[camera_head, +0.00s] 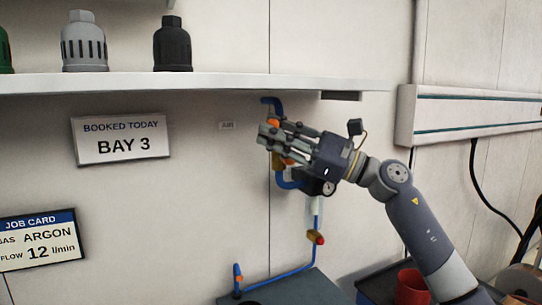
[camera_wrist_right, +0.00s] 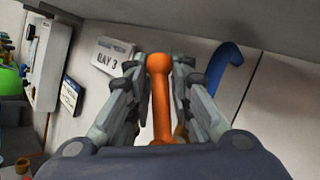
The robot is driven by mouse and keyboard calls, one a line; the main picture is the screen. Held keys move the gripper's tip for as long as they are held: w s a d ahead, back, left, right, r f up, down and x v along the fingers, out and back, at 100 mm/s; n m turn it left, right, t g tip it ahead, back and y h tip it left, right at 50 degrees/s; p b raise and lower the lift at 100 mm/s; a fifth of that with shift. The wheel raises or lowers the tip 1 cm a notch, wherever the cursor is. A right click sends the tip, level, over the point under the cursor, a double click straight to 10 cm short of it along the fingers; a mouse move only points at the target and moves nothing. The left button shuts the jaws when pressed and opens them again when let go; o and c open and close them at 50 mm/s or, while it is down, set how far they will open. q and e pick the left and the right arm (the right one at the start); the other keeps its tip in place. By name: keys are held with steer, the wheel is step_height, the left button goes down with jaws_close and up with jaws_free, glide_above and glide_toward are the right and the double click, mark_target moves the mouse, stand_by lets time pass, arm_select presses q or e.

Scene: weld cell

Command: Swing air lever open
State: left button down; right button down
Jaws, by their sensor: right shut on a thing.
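The air lever is an orange bar with a rounded end; in the right wrist view the lever (camera_wrist_right: 161,98) stands between my two fingers. In the head view only small orange parts of the lever (camera_head: 273,122) show beside the fingers. My right gripper (camera_head: 266,135) is shut on the lever, in front of the blue air pipe (camera_head: 270,101) on the wall. The right gripper also shows in the right wrist view (camera_wrist_right: 160,85). The valve body behind the fingers is mostly hidden. My left gripper is in neither view.
A white shelf (camera_head: 200,84) runs just above my right gripper, with grey and black caps on it. A gauge (camera_head: 328,188) and a blue hose (camera_head: 280,277) are below. The wall to the left holds flat signs.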

steer(key=shift+w+d+r+m+t+y+b, duration=0.15)
steer(key=shift+d+m+t+y+b, duration=0.25)
steer(key=shift+m+t+b, duration=0.35)
steer(key=shift+m, duration=0.25)
steer(key=shift+r, duration=0.1)
steer(key=c, duration=1.6)
jaws_free()
